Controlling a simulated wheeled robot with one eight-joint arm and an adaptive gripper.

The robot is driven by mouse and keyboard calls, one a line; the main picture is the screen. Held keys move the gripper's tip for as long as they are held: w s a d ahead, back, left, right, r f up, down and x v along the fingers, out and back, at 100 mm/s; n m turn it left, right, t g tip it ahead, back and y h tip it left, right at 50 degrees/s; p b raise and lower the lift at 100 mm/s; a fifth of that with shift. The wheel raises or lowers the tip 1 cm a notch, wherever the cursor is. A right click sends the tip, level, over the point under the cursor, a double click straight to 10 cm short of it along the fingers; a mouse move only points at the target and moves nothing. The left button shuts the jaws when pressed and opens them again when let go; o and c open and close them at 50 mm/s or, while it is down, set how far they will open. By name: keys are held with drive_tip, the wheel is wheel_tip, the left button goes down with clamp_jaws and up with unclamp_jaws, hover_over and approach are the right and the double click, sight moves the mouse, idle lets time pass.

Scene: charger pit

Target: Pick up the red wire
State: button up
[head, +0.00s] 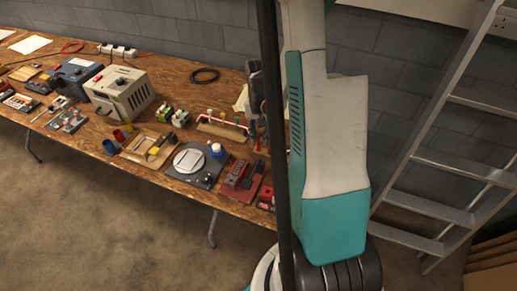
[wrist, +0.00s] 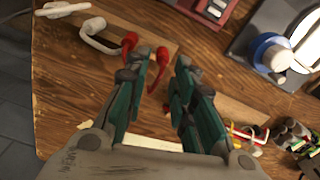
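More red parts, including a red end (wrist: 129,41), show just left of that finger, beside a thick white curved piece (wrist: 98,38). In the head view, red and white wiring (head: 222,121) runs over a wooden stand near the table's right end. A separate red cable (head: 71,46) lies at the far left.
The wooden table (head: 150,168) is crowded with a grey power box (head: 118,92), a dark board with a white disc (head: 190,160) and a red device (head: 242,180). A black cable coil (head: 204,75) lies near the wall. A ladder (head: 440,150) stands at the right.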

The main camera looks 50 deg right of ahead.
sight(259, 144)
drive_tip(key=f, duration=0.1)
drive_tip(key=f+b, duration=0.1)
drive_tip(key=f, duration=0.1)
drive_tip(key=f+b, duration=0.1)
drive_tip(key=f, duration=0.1)
drive_tip(key=shift+s+a, duration=0.1)
drive_tip(key=shift+a, duration=0.2)
drive_tip(key=shift+r, duration=0.1)
clamp_jaws()
